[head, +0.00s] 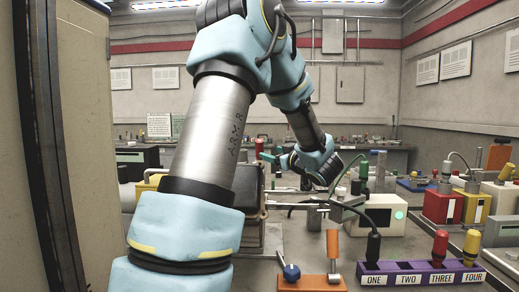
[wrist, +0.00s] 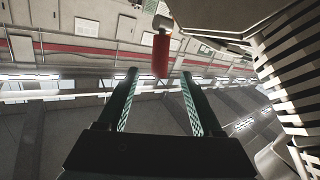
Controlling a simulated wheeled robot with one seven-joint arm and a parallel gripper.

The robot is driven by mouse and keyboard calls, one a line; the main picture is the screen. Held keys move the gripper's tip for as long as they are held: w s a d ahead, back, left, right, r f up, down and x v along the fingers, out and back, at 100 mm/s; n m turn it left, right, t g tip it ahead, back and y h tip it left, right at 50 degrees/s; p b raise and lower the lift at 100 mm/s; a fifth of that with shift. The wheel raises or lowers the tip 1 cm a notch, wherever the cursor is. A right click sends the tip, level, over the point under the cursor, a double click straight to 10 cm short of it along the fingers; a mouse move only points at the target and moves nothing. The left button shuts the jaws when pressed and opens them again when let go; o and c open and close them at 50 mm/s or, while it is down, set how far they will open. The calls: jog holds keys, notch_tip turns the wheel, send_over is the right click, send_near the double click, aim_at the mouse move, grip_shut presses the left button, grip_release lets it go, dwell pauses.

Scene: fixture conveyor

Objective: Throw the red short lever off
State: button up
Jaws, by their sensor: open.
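A red lever handle (wrist: 161,54) with a grey metal end shows in the wrist view, upper middle, just beyond and between my fingertips. A small red piece (head: 259,146) shows in the head view beside my green fingertips, above a grey-brown box; it looks like the same handle. My gripper (wrist: 158,73) is open, its two green fingers apart with nothing held between them. In the head view my gripper (head: 270,158) points left, near the top of the box. The lever's mount is mostly hidden behind my arm.
The grey-brown box (head: 249,235) stands behind my arm. An orange base (head: 312,283) with an orange handle and blue knob stands in front. A purple numbered block (head: 420,271) with several plugs is at front right. Red and yellow boxes (head: 441,207) stand farther right.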

aim_at(262, 150)
jog(key=p+x, duration=0.2)
jog(key=x, duration=0.7)
jog(key=shift+w+a+p, duration=0.25)
jog(key=shift+w+p, duration=0.05)
jog(key=shift+p, duration=0.1)
grip_shut()
dwell(0.9)
